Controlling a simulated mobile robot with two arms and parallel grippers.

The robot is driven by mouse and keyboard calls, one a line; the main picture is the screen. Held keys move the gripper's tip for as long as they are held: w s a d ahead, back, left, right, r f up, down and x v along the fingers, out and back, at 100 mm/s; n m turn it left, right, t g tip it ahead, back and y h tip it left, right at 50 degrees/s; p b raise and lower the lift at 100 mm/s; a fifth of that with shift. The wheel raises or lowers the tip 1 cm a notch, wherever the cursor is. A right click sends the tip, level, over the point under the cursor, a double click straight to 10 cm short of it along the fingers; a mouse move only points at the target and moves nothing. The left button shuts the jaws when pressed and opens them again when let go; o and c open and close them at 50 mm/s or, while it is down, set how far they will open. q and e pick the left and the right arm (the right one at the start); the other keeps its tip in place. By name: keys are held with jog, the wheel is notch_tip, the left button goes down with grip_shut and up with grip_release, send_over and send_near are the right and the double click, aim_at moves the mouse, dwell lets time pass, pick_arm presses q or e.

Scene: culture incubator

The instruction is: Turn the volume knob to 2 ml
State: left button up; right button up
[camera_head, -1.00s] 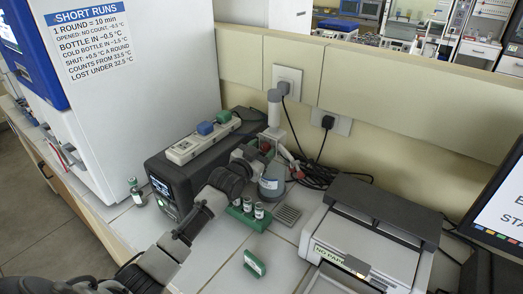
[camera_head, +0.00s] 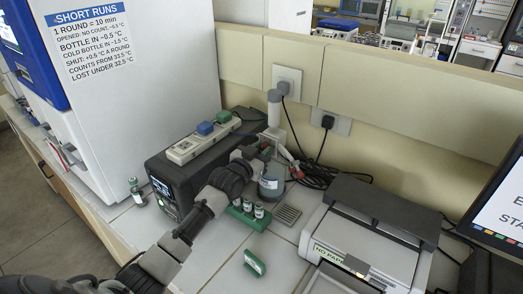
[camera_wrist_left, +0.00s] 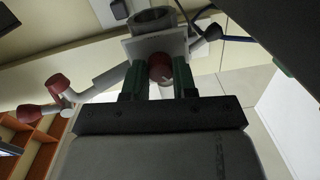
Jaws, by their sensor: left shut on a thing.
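A dispenser bottle (camera_head: 272,187) with a grey top column (camera_head: 274,108) stands on the bench behind my left arm. My left gripper (camera_head: 265,153) is at the dispenser's head, and its fingers are largely hidden there in the head view. In the left wrist view, the two green fingers of my left gripper (camera_wrist_left: 158,82) are shut on a round red knob (camera_wrist_left: 160,68) in front of a pale plate. The knob's scale and its setting cannot be read. My right gripper is in neither view.
A green rack (camera_head: 247,217) with small vials stands in front of the bottle. A printer-like machine (camera_head: 360,230) stands at the right. A small green block (camera_head: 255,262) lies in front.

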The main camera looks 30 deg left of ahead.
pick_arm(q)
jog(key=n+p, duration=0.1)
jog(key=n, duration=0.7)
jog(key=shift+p, duration=0.3)
jog(key=shift+n, duration=0.3)
jog(key=o, duration=0.9)
jog(key=s, duration=0.3)
jog(key=s+b, duration=0.1)
jog(key=s, duration=0.3)
jog(key=s+a, duration=0.1)
jog(key=s, duration=0.2)
jog(key=shift+s+a+r+b, duration=0.1)
jog(key=shift+s+r+b, duration=0.1)
jog(key=shift+s+b, duration=0.2)
